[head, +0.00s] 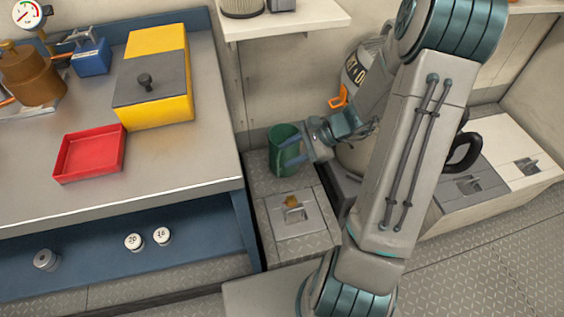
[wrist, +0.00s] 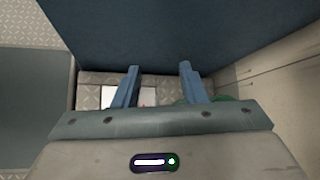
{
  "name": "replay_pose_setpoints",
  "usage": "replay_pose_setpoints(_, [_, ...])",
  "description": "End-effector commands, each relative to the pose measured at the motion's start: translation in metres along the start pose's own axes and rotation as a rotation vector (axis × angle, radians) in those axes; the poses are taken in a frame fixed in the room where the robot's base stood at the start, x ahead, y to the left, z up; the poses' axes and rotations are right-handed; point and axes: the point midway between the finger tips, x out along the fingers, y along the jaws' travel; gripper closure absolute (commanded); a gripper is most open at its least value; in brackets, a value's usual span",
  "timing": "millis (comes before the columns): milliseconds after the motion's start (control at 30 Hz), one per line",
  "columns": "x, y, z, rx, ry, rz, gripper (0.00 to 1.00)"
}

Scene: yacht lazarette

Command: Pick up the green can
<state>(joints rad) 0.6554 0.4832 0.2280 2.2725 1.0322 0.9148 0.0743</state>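The green can (head: 276,148) stands upright on the low ledge beside the workbench. My gripper (head: 288,152) reaches in from the right, and its blue fingers overlap the can's right part in the head view. In the wrist view my gripper (wrist: 159,82) has its two fingers spread apart, with no can seen clamped between them. A low strip of green, likely the can (wrist: 232,99), shows behind and to the right of the right finger, mostly hidden by the gripper body. I cannot tell whether a finger touches the can.
The workbench (head: 190,180) stands close left of the can, with a red tray (head: 90,155) and a yellow box (head: 157,45) on it. A latch plate (head: 298,222) is in front of the can. A wall shelf (head: 290,22) hangs above. A large canister (head: 355,75) stands right, partly behind my arm.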

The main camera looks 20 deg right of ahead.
Motion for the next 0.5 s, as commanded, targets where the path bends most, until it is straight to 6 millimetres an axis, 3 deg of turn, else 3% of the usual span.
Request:
replay_pose_setpoints(33, [0.021, 0.007, -0.036, 0.090, -0.030, -0.052, 0.62])
replay_pose_setpoints(200, [0.054, 0.010, -0.113, 0.365, -0.118, -0.234, 0.62])
replay_pose_setpoints(333, [0.070, 0.013, -0.159, 0.529, -0.169, -0.347, 0.62])
replay_pose_setpoints(500, [0.079, 0.016, -0.192, 0.650, -0.204, -0.433, 0.62])
